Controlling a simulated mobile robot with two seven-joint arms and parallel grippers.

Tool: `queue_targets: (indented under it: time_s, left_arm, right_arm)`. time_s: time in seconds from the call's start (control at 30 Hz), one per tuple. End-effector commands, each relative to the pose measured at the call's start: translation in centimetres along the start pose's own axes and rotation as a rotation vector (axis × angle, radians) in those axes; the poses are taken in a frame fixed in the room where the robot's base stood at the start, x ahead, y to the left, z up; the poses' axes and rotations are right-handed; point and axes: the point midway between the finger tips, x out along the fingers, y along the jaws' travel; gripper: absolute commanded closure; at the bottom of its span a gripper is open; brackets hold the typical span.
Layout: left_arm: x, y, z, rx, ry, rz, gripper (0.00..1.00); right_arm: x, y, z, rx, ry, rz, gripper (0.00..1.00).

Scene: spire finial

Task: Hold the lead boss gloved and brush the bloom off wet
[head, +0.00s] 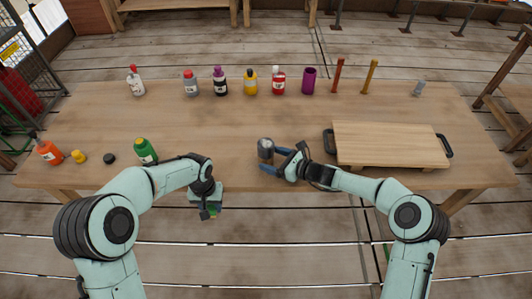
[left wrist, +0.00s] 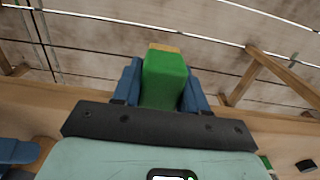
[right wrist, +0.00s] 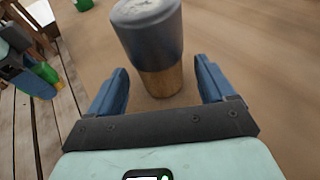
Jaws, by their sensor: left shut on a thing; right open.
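The lead boss (head: 265,149) is a dark grey cylinder with a paler mottled top, upright near the table's front edge. In the right wrist view the boss (right wrist: 148,28) has a wooden lower part. My right gripper (head: 272,160) is open, its blue fingers on either side of that wooden part, with gaps visible. My left gripper (head: 209,211) is shut on a green block (left wrist: 165,80) with a tan end, possibly the brush. It hangs in front of the table edge, left of the boss and apart from it.
A wooden board with dark handles (head: 390,144) lies right of the boss. Several bottles, a purple cup (head: 309,80) and two upright sticks stand along the back. A green bottle (head: 145,150), black cap (head: 109,158) and orange bottle (head: 48,151) are at left. The table's middle is clear.

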Motion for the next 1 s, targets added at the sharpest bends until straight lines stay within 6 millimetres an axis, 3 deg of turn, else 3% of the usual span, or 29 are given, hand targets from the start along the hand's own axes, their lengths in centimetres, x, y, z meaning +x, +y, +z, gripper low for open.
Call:
queue_targets:
  time_s: [0.2, 0.57, 0.6, 0.7, 1.0]
  left_arm:
    - [-0.1, 0.0, 0.0, 0.0, 0.001, 0.0, 0.82]
    - [-0.1, 0.0, 0.0, 0.0, 0.0, 0.0, 0.82]
    - [-0.1, 0.0, 0.0, 0.0, 0.0, 0.0, 0.82]
    - [-0.1, 0.0, 0.0, 0.0, 0.0, 0.0, 0.82]
    - [-0.1, 0.0, 0.0, 0.0, 0.0, 0.0, 0.82]
  right_arm:
    - [1.9, 0.0, 0.0, -0.001, 0.0, 0.001, 0.18]
    - [2.3, 0.0, 0.0, -0.001, 0.0, 0.0, 0.18]
    - [2.3, 0.0, 0.0, -0.001, 0.0, 0.0, 0.21]
    - [2.3, 0.0, 0.0, -0.001, 0.0, 0.0, 0.53]
    - [2.3, 0.0, 0.0, -0.001, 0.0, 0.0, 0.53]
